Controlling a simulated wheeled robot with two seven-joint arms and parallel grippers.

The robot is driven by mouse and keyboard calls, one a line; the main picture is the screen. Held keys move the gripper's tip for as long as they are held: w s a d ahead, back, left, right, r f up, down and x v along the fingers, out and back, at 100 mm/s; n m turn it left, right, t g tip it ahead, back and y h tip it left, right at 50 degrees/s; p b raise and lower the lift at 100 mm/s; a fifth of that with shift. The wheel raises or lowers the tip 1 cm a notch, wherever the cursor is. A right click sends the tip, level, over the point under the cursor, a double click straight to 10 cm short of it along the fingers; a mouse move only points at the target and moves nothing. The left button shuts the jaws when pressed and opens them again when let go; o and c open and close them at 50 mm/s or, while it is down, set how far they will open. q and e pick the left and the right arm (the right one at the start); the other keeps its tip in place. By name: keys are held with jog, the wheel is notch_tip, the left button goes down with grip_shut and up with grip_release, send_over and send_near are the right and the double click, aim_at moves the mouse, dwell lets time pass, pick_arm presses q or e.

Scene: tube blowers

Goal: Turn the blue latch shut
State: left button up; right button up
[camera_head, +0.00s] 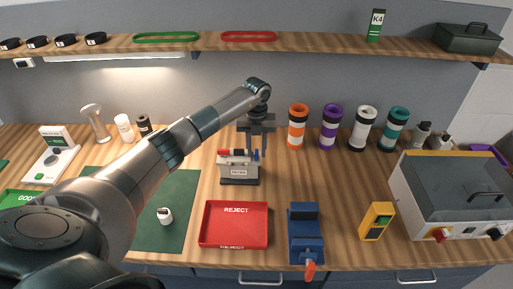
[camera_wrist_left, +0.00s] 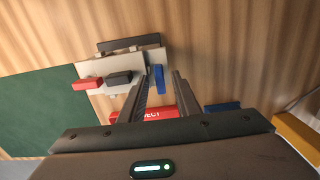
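A small grey-and-white device (camera_head: 240,173) with a label on its front stands on the bench near the middle. The blue latch (camera_wrist_left: 159,79) is at its right end and shows small in the head view (camera_head: 257,155). The latch looks upright along the picture in the wrist view. A red latch (camera_wrist_left: 87,83) and a black part (camera_wrist_left: 119,77) are left of it. My left gripper (camera_head: 256,152) points down over the device's right end. Its two fingers (camera_wrist_left: 161,74) are open, with the blue latch seen between them; I cannot tell whether they touch it. My right gripper is not in view.
A red reject tray (camera_head: 233,248) lies in front of the device, on the right of a green mat (camera_head: 181,205). A blue fixture (camera_head: 305,228) and a yellow box (camera_head: 376,221) are farther right. Coloured rolls (camera_head: 332,125) stand behind. Bench between device and rolls is clear.

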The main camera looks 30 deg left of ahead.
pick_arm(q)
grip_shut()
